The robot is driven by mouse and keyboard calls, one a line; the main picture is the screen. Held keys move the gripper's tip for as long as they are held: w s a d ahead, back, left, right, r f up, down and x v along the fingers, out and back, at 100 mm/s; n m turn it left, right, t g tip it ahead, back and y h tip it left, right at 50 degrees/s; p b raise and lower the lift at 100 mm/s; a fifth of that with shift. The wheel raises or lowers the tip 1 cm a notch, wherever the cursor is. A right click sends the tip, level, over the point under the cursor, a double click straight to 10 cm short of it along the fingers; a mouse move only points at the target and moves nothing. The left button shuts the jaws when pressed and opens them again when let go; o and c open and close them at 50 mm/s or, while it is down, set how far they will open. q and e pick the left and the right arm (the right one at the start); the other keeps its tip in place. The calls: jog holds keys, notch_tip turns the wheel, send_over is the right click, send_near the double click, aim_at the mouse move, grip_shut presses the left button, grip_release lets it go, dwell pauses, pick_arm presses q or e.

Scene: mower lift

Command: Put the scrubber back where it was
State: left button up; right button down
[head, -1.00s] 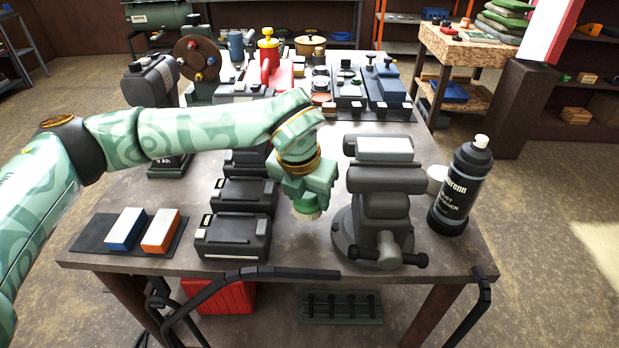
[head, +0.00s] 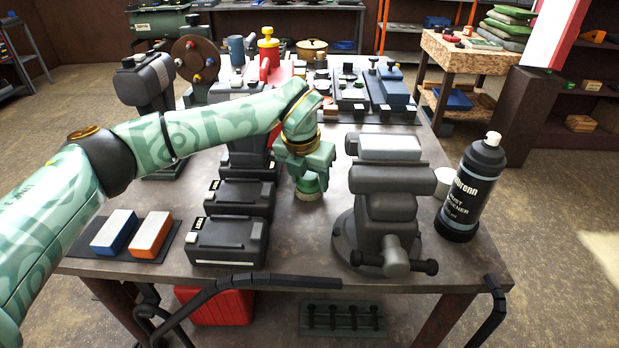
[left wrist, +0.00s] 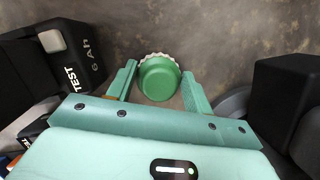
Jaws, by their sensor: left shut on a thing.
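The scrubber (head: 309,188) is a small round green piece with a pale bristly rim. My left gripper (head: 309,177) is shut on it, pointing down over the workbench (head: 310,235) between the batteries and the vise. In the left wrist view the scrubber's green top (left wrist: 158,77) sits between the two fingers (left wrist: 158,90), with the pale rim at its far edge. The scrubber is at or just above the bench top; I cannot tell whether it touches. My right gripper is not in view.
Black batteries (head: 229,241) stand in a row just left of the gripper. A grey vise (head: 387,215) stands close on the right, with a dark spray bottle (head: 470,190) beyond. Two sharpening blocks (head: 150,234) lie at left. Several devices crowd the back; bare bench lies in front of the gripper.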

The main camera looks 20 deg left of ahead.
pick_arm(q)
jog(key=shift+s, duration=0.1)
jog(key=o, duration=0.9)
jog(key=shift+o, duration=0.2)
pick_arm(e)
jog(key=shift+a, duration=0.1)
pick_arm(q)
jog(key=p+v, duration=0.3)
jog(key=v, duration=0.9)
jog(key=shift+p, duration=0.35)
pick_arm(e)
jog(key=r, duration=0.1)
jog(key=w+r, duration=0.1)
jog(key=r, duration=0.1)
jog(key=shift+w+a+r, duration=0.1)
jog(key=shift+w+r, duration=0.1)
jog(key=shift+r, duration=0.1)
